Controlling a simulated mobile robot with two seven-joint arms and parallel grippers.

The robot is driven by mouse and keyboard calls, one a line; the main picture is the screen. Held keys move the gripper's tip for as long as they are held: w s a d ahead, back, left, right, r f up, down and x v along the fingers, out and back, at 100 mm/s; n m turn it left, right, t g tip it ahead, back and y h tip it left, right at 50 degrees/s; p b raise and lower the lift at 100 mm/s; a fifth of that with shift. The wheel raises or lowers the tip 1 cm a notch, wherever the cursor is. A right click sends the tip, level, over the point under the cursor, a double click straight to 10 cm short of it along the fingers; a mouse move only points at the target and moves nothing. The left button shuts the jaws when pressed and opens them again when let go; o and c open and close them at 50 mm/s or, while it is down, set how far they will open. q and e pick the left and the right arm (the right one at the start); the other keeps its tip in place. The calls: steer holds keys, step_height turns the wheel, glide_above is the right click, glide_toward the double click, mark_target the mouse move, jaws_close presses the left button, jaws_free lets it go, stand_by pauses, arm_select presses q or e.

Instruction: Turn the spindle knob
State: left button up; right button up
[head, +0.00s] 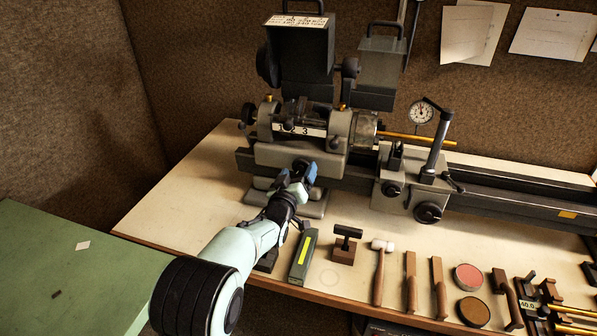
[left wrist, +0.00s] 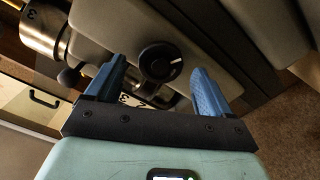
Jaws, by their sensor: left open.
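A round black knob with a white pointer line (left wrist: 160,62), which I take as the spindle knob, sits on the grey front of the lathe. In the left wrist view it lies between my blue fingertips, with a visible space on each side. My left gripper (head: 298,175) is open and empty in front of the lathe headstock (head: 290,154). In the head view the gripper covers part of the knob. I cannot tell how deep the fingers reach around it. My right gripper is not in view.
The lathe bed (head: 490,205) runs right, with a tailstock handwheel (head: 428,212) and a dial gauge (head: 420,111). A green block with a yellow strip (head: 303,257), a mallet (head: 382,270) and other tools line the bench's front. The bench's left part (head: 180,205) is clear.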

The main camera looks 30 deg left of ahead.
arm_select(q)
steer(key=shift+w+a, duration=0.1)
steer(key=shift+w, duration=0.45)
steer(key=c, duration=1.1)
steer(key=shift+o, duration=0.2)
